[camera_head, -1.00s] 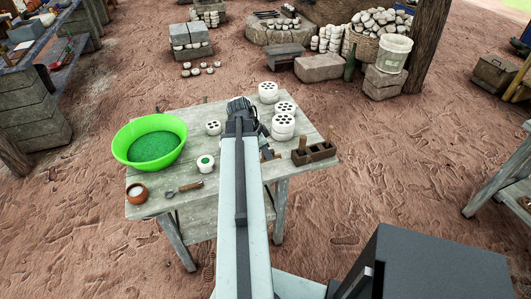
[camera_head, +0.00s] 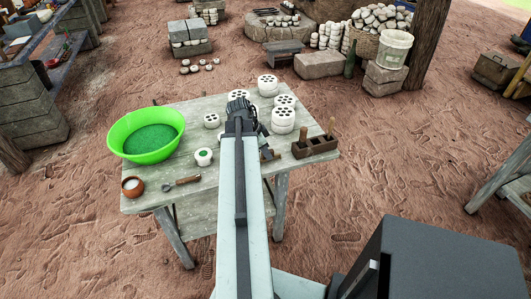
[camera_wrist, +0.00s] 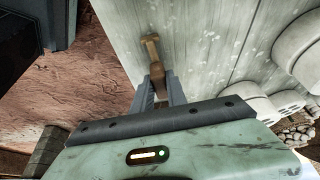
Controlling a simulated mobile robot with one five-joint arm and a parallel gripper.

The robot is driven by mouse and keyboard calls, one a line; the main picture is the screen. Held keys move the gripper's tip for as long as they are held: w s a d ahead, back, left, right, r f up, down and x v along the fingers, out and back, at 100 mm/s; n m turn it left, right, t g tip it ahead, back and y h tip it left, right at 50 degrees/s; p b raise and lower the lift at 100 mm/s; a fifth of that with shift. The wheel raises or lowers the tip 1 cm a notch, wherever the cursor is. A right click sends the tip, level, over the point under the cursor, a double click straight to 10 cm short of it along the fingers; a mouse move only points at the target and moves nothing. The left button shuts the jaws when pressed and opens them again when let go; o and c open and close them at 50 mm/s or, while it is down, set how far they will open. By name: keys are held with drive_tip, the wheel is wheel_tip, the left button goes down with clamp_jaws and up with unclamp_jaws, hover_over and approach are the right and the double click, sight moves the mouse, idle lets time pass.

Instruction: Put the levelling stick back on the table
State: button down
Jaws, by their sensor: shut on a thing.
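My gripper (camera_wrist: 161,90) is shut on the levelling stick (camera_wrist: 152,50), a brown wooden piece with a short crossbar at its far end. In the wrist view the stick points out from between the fingers against the pale plank table (camera_wrist: 205,35); I cannot tell whether it touches the boards. In the head view my gripper (camera_head: 240,112) is over the back middle of the table (camera_head: 190,195), and I cannot make out the stick there.
A green bowl (camera_head: 125,148), a small green-topped white pot (camera_head: 203,157), a brown cup (camera_head: 132,187) and a small tool (camera_head: 181,183) are on the left of the table. White perforated pieces (camera_head: 283,118) and a wooden box (camera_head: 315,147) stand right. Bare boards show at front.

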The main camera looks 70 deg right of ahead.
drive_tip(key=shift+f, duration=0.15)
drive_tip(key=c, duration=0.7)
unclamp_jaws()
wheel_tip(320, 180, up, 6)
drive_tip(key=p, duration=0.6)
